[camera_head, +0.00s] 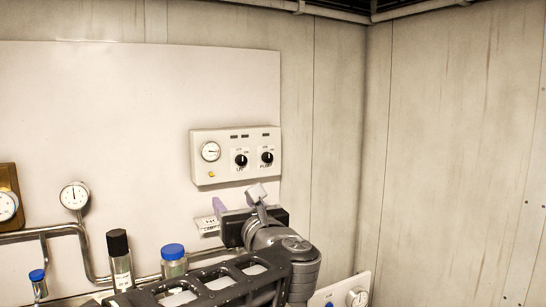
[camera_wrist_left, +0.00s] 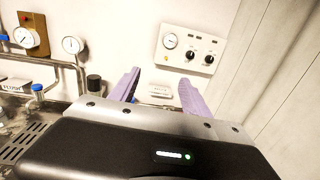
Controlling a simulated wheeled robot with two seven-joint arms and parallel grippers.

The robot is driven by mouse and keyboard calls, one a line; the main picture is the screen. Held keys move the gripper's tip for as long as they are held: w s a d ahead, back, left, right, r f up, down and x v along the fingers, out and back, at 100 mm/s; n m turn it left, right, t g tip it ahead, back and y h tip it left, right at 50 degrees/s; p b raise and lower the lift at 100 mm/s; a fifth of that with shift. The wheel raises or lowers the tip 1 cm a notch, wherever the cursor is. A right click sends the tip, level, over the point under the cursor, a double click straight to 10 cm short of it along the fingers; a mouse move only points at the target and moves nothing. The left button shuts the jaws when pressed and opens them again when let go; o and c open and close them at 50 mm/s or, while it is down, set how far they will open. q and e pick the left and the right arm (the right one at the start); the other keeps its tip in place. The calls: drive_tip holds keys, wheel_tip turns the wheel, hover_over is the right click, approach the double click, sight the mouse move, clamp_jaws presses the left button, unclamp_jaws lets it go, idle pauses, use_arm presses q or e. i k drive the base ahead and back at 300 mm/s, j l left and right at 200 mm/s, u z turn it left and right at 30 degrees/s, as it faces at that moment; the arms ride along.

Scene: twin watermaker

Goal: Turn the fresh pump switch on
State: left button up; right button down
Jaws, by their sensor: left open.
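A cream control panel (camera_head: 222,180) is mounted on the white wall board, with a round gauge and two black rotary switches. The left switch (camera_head: 241,160) and the right switch (camera_head: 267,158) both have pointers near upright; their small labels are too blurred to tell which is the fresh pump. The panel also shows in the left wrist view (camera_wrist_left: 178,62), with the left switch (camera_wrist_left: 193,56) and right switch (camera_wrist_left: 209,59). My left gripper (camera_head: 232,207) is below the panel, apart from it. Its lavender fingers (camera_wrist_left: 157,92) are spread and empty. My right gripper is out of view.
A small white label plate (camera_head: 207,224) is below the panel. Pipes, a dial gauge (camera_head: 74,196), a black-capped bottle (camera_head: 120,262) and a blue-capped jar (camera_head: 173,262) stand at lower left. Wall right of the panel is bare.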

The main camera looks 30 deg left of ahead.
sight(267, 158)
drive_tip(key=i+j, duration=0.15)
drive_tip(key=i, duration=0.3)
drive_tip(key=i+j, duration=0.1)
drive_tip(key=i, duration=0.3)
drive_tip(key=i+j, duration=0.15)
drive_tip(key=i, duration=0.3)
